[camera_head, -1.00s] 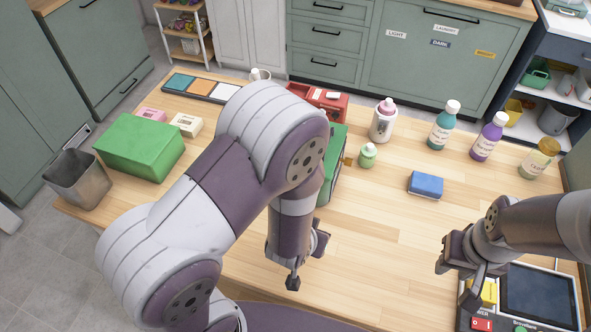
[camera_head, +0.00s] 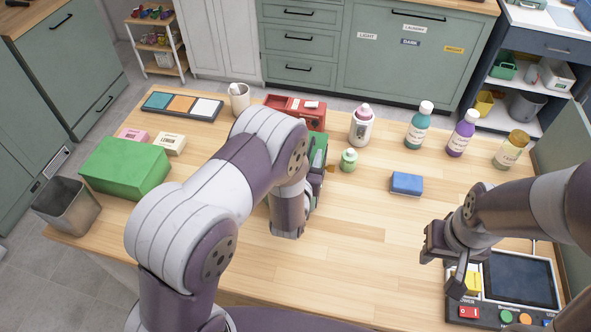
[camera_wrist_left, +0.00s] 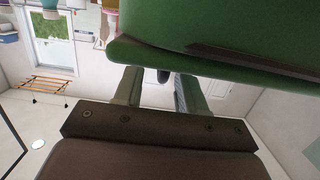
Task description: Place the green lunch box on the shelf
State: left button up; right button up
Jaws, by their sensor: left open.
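The green lunch box (camera_head: 319,150) stands on the wooden table, mostly hidden behind my left arm in the head view. Its green body (camera_wrist_left: 230,25) with a dark strip fills the top of the left wrist view. My left gripper (camera_wrist_left: 158,88) is open, its two fingers apart and reaching to the lower edge of the green body; contact is unclear. My right gripper (camera_head: 442,265) is open over the control panel at the table's right front. A shelf unit (camera_head: 513,83) with bins stands behind the table at right, and a small white rack (camera_head: 157,45) stands at back left.
A plain green box (camera_head: 125,168) and metal bin (camera_head: 68,205) are at left. A red box (camera_head: 296,108), white bottle (camera_head: 361,127) and small green bottle (camera_head: 348,160) stand near the lunch box. A blue sponge (camera_head: 406,183) lies right. The table's middle front is clear.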

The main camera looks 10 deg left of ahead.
pick_arm(q)
jog(key=shift+w+a+f, duration=0.1)
jog(key=shift+w+f, duration=0.15)
jog(key=shift+w, duration=0.45)
jog(key=shift+s+r, duration=0.1)
grip_shut()
dwell(0.7)
